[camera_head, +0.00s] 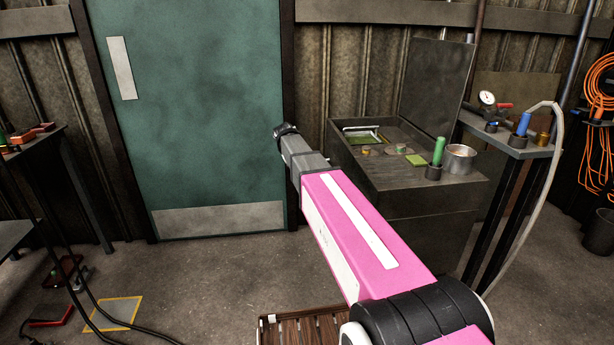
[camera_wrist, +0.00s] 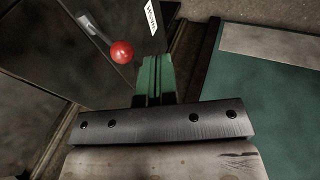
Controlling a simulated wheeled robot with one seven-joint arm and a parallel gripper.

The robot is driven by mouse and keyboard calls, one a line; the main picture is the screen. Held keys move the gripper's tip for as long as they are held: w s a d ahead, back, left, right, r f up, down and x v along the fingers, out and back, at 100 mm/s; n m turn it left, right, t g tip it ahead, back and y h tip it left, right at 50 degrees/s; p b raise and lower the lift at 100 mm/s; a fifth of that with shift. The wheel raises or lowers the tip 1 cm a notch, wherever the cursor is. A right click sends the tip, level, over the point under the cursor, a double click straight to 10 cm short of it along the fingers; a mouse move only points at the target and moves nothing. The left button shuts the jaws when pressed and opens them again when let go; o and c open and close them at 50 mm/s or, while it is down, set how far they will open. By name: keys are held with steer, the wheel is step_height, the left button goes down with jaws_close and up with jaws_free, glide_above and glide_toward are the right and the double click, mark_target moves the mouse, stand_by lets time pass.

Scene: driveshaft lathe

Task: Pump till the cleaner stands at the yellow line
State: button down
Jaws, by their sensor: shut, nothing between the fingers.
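My gripper (camera_wrist: 157,60) shows its green fingers in the wrist view, closed together and empty. A red ball knob (camera_wrist: 121,52) on a pale lever (camera_wrist: 92,25) is up and left of the fingertips, apart from them in the picture. A white label (camera_wrist: 151,16) with dark lettering, too small to read surely, is on the dark panel above the fingertips. In the head view my arm reaches away toward the green door, and the fingers cannot be made out. I cannot make out any cleaner level or yellow line mark in either view.
A dark bench (camera_head: 400,185) with a raised lid stands right of my arm, holding a metal cup (camera_head: 460,159) and a green-handled tool (camera_head: 438,152). A side stand (camera_head: 510,143) holds a gauge (camera_head: 487,98). A green door (camera_head: 190,110) is behind. Cables cross the floor at left.

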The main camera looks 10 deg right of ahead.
steer(key=shift+v, duration=1.4)
steer(key=shift+a, duration=0.1)
steer(key=s+d+f+g+y, duration=0.1)
steer(key=s+d+f+y, duration=0.1)
steer(key=s+f, duration=0.8)
steer(key=s+d+f+g+y, duration=0.1)
steer(key=s+d+f+y, duration=0.1)
steer(key=s+f, duration=0.8)
steer(key=s+d, duration=0.1)
steer(key=s, duration=0.7)
steer(key=shift+s+f+y, duration=0.2)
steer(key=shift+s+y, duration=0.05)
steer(key=shift+y, duration=0.05)
